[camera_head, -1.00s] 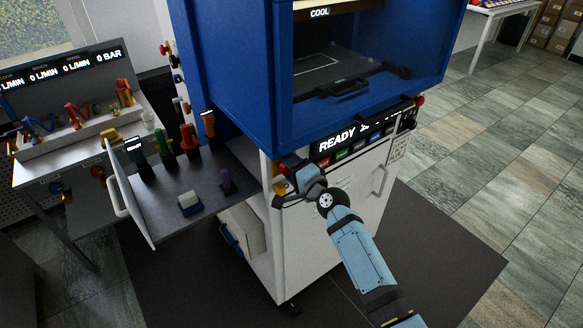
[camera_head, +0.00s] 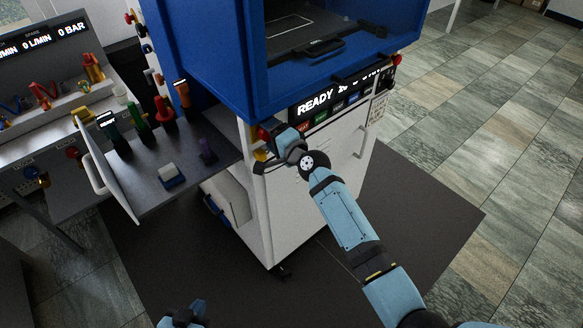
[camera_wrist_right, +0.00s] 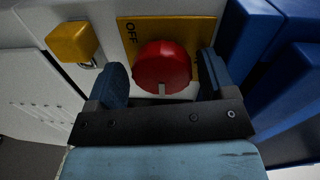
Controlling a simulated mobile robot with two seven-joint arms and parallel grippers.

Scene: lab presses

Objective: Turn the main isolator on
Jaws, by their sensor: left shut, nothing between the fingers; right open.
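The main isolator is a red rotary knob (camera_wrist_right: 162,68) on a yellow plate (camera_wrist_right: 126,30) marked OFF, in the right wrist view. In the head view the red knob (camera_head: 263,133) shows small at the upper left corner of the white press cabinet. My right gripper (camera_wrist_right: 163,75) is open, with one finger on either side of the knob. I cannot tell whether the fingers touch it. In the head view my right gripper (camera_head: 277,142) partly covers the isolator. My left gripper (camera_head: 195,311) is shut and empty, low at the bottom edge, far from the isolator.
A yellow padlock-like block (camera_wrist_right: 75,42) hangs left of the isolator. The blue press housing (camera_head: 225,70) stands above, with a READY display (camera_head: 316,102) beside the knob. A grey side shelf (camera_head: 190,160) with coloured handles juts out left. The dark floor mat (camera_head: 400,240) is clear.

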